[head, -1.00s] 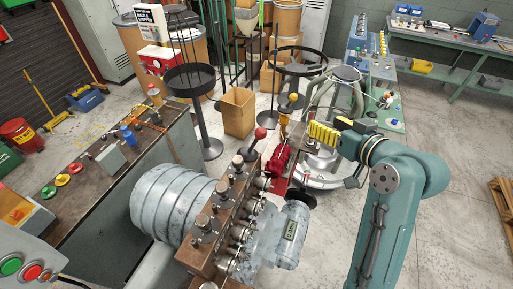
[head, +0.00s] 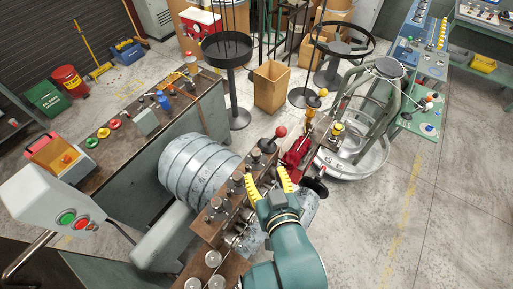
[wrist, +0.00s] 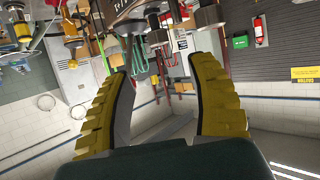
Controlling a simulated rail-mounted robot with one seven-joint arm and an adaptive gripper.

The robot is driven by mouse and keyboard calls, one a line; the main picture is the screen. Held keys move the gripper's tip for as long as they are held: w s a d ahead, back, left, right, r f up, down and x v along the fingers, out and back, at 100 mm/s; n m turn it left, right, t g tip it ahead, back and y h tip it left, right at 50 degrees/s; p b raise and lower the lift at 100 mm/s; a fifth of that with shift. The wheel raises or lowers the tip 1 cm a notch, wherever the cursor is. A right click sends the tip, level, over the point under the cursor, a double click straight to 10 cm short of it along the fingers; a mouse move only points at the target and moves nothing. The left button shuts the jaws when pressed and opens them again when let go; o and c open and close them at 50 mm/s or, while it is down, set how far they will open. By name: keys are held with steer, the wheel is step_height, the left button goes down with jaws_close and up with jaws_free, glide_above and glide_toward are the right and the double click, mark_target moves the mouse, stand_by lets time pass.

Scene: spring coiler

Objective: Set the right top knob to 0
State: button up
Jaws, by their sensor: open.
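The coiler's long brown block (head: 205,236) carries a row of grey metal knobs, one of them the metal knob (head: 215,203). I cannot tell which one is the right top knob, and no scale or setting is readable. My gripper (head: 267,177) has yellow ribbed fingers, spread open with nothing between them. In the head view it is over the right side of the block, near its far end, and hides part of the knobs there. In the wrist view the fingers (wrist: 165,70) are apart, and metal knob-like parts (wrist: 208,15) hang at the top edge, beyond the tips.
A red-ball lever (head: 281,131) and a red clamp-like part (head: 297,150) stand just beyond my gripper. A ribbed grey drum (head: 200,170) lies left of the block. A panel with green and red buttons (head: 67,218) is at the left. Floor at the right is clear.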

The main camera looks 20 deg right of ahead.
mark_target(256, 153)
steer(key=p+x, duration=0.1)
steer(key=x, duration=1)
steer(key=shift+s+d, duration=0.1)
jaws_close()
